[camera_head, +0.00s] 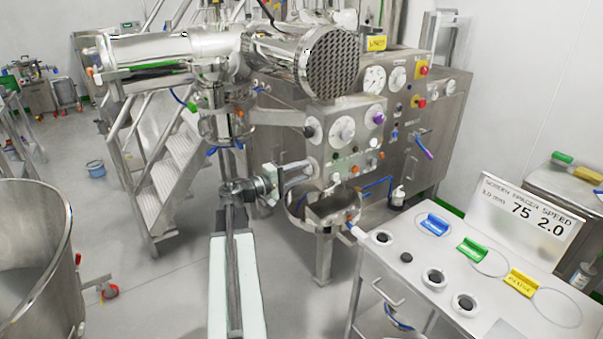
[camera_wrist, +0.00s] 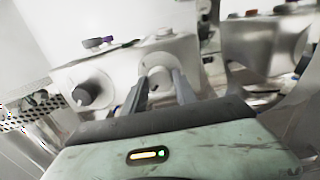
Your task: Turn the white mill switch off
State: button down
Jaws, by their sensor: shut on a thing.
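The white mill switch (camera_wrist: 157,62) shows in the wrist view as a round white knob on the front of a pale metal housing. My gripper (camera_wrist: 159,80) has one finger on each side of it and is shut on it. The fingers partly cover its lower edge, and I cannot read which position it is turned to. In the head view my gripper (camera_head: 309,168) reaches the left side of the mill's control panel (camera_head: 328,155). The switch itself cannot be made out clearly there.
In the head view a white cart (camera_head: 400,262) stands at right, metal stairs (camera_head: 165,165) behind at left, and a large steel vessel (camera_head: 35,270) at front left.

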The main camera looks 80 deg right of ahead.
jog(key=c, duration=1)
grip_release()
jog(key=shift+o, duration=0.2)
jog(key=v, duration=0.7)
jog(key=shift+w+a, duration=0.25)
jog(key=shift+w, duration=0.05)
